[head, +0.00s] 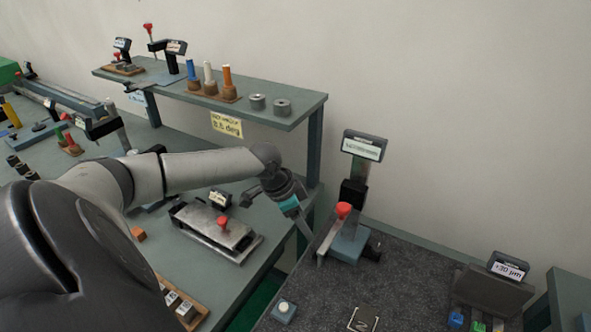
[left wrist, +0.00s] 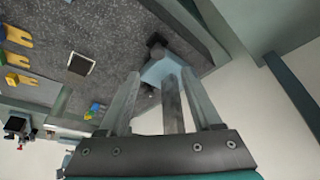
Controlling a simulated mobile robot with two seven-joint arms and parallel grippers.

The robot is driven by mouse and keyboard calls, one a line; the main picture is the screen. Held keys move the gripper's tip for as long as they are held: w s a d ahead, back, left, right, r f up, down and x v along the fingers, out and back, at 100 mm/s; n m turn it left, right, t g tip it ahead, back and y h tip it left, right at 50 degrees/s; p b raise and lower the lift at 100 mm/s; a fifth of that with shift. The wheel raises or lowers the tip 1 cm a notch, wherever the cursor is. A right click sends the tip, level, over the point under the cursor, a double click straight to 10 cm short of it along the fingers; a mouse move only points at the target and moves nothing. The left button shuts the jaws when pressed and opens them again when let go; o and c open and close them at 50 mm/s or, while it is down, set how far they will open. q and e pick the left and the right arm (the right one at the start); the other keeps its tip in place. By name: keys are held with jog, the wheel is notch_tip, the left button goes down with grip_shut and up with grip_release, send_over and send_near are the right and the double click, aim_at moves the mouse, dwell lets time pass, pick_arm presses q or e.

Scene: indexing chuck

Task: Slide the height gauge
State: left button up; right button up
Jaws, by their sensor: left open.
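The height gauge (head: 352,190) stands upright on the dark speckled surface plate (head: 410,265). It has a column, a display on top, a red knob and a blue-grey base. My left gripper (head: 304,232) is open, just left of the gauge in the head view, fingers pointing down. In the left wrist view, the gauge's pale blue base (left wrist: 168,70) shows beyond the open fingers of my left gripper (left wrist: 160,85). I cannot tell whether a finger touches the gauge. My right gripper is not in view.
On the plate are a round button (head: 284,310), a block marked N (head: 363,319) and a labelled display (head: 509,268) at the right. A bench with a red-knobbed fixture (head: 222,230) and a raised shelf (head: 300,112) lies left. The plate's middle is clear.

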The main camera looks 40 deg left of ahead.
pick_arm(q)
jog(key=shift+v, duration=2.45)
